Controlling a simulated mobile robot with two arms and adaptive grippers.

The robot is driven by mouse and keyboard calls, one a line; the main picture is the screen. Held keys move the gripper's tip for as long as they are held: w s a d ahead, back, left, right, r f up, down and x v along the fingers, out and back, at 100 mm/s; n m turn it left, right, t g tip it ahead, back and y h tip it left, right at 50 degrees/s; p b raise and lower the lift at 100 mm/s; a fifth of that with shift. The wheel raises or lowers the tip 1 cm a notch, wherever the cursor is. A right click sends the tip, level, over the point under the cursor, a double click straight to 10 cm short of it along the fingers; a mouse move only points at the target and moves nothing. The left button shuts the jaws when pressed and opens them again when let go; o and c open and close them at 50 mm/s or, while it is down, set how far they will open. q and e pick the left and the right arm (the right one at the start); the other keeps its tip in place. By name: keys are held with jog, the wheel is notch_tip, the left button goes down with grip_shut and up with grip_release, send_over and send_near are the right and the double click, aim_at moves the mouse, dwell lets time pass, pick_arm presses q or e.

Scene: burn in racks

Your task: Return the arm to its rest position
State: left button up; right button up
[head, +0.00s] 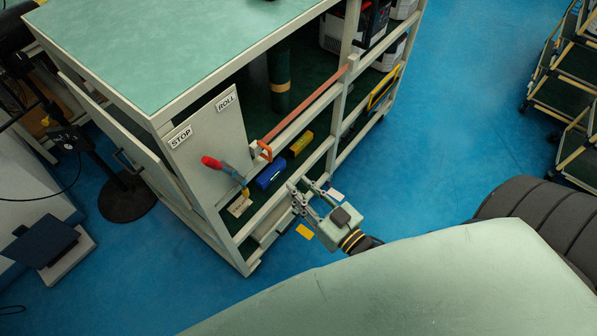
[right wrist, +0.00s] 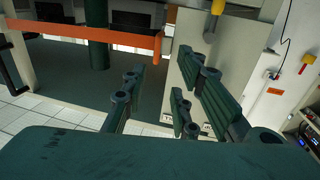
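My right gripper (head: 301,187) is at the open side of the green-topped cart (head: 185,35), by its lower shelf rail. Its fingers are spread with nothing between them, as the right wrist view (right wrist: 165,95) also shows. My right forearm runs down and right from it, partly hidden behind a large pale green surface in the foreground. I cannot tell whether the fingers touch the rail. My left gripper is not in view.
A red-handled clamp (head: 223,168) sits by the STOP and ROLL panel (head: 203,137). Blue (head: 270,174) and yellow (head: 300,144) blocks lie on the shelf. An orange bar (head: 305,108) spans the opening; it also shows in the wrist view (right wrist: 85,33). Blue floor (head: 450,130) is clear right of the cart.

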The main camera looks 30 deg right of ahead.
jog(key=shift+f, duration=0.1)
dwell(0.3)
jog(key=s+d+f+g+h+b, duration=0.1)
jog(key=s+f+g, duration=0.3)
jog(key=f, duration=1)
jog(key=s+f+g+h+b, duration=0.1)
jog(key=s+f+g+b, duration=0.3)
jog(key=f, duration=1)
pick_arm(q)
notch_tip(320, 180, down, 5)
pick_arm(e)
jog(key=s+f+g, duration=0.4)
jog(key=s+f, duration=0.5)
jog(key=s, duration=0.3)
jog(key=s+f+g+h, duration=0.1)
jog(key=s+f+g, duration=0.3)
jog(key=s+f, duration=0.6)
jog(key=s, duration=0.3)
jog(key=shift+d+f+g, duration=0.25)
jog(key=shift+d+g, duration=0.05)
jog(key=shift+d, duration=0.05)
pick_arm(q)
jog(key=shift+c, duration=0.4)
